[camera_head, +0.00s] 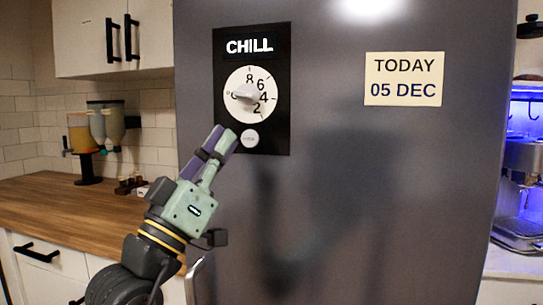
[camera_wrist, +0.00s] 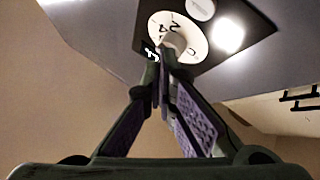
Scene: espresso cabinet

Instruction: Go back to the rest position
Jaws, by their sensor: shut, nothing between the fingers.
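My gripper (camera_head: 228,138) is in front of the grey cabinet door, just below and left of the dial. Its green and purple fingers are shut with nothing between them. They also show in the wrist view (camera_wrist: 163,68), pointing at the dial. The white dial (camera_head: 250,95) sits on a black panel (camera_head: 279,140) marked CHILL. Its knob (camera_head: 243,96) points left. A small round white button (camera_head: 250,138) is below the dial, close to my fingertips in the head view. I cannot tell whether my fingertips touch the panel.
A note reading TODAY 05 DEC (camera_head: 404,79) is on the grey door (camera_head: 400,200). A wooden counter (camera_head: 60,215) with a dispenser (camera_head: 85,140) is at left, under white wall cupboards (camera_head: 85,40). A coffee machine (camera_head: 522,190) is at the right edge. A metal handle (camera_head: 195,275) is beside my arm.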

